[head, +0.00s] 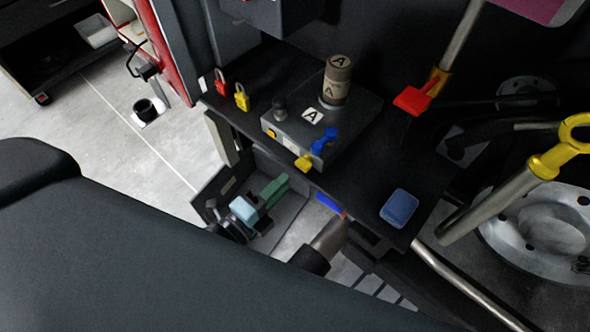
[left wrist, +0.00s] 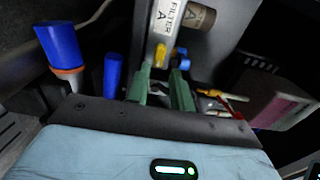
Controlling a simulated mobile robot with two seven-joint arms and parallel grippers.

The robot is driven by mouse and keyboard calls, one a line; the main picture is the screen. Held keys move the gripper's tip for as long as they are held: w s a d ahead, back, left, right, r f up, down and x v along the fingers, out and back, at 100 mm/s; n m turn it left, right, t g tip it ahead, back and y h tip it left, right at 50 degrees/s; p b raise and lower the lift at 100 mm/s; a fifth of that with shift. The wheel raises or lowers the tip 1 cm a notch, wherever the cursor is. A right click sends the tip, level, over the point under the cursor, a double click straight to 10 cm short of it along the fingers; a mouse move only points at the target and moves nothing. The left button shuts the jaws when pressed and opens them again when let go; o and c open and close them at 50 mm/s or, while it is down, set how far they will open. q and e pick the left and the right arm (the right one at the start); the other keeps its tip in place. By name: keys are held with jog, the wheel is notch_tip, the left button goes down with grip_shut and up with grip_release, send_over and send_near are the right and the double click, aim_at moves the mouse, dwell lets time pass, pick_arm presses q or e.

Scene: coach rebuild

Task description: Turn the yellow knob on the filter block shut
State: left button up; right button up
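The filter block (head: 345,118) is a dark box on the black bench, with a tan canister (head: 337,80) marked A on top. The yellow knob (head: 303,163) is on its near lower corner, with a blue knob (head: 324,141) just to the right. My left gripper (head: 284,181), light blue with green fingers, is below and left of the yellow knob, a short gap away. In the left wrist view its fingers (left wrist: 160,72) are apart and empty, with the yellow knob (left wrist: 161,55) just beyond the tips. My right gripper is not in view.
A blue pad (head: 399,208) lies at the bench's right. Blue-handled things (left wrist: 61,50) are left of the fingers in the wrist view.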

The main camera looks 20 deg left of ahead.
aim_at(300, 168)
pick_arm(q)
jog(key=shift+x, duration=2.6)
jog(key=shift+c, duration=0.2)
grip_shut()
